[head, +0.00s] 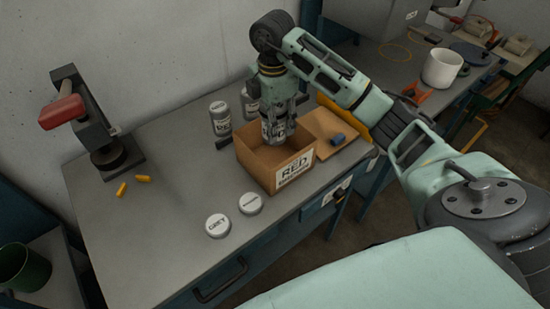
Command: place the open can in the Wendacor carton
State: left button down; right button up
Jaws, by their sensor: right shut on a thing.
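An open-topped brown carton (262,172) stands on the grey bench. Its label (295,168) reads "RED" on one line; the smaller line is too small to read, and I cannot make out the name Wendacor. My right gripper (277,128) points down over the carton, shut on a can (272,134). The can is upright, at or just inside the carton's opening; its lower end is partly hidden, and I cannot tell whether it touches the bottom. Its top is hidden by the fingers. My left gripper is out of view.
Other cans (220,119) stand behind the carton. Two round lids (217,225) (250,203) lie in front. A red-handled press (95,135) and yellow pieces (122,189) are at left. The bench's left-front area is clear.

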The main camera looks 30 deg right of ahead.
jog(key=shift+m, duration=0.4)
notch_tip(320, 180, down, 7)
jog(key=shift+d+r+p, duration=0.1)
jog(key=shift+r+p, duration=0.1)
jog(key=shift+p, duration=0.4)
notch_tip(320, 180, down, 4)
jog(key=shift+f+p, duration=0.15)
jog(key=shift+p, duration=0.2)
jog(key=shift+f, duration=0.15)
jog(key=shift+f, duration=0.1)
jog(key=o, duration=1.6)
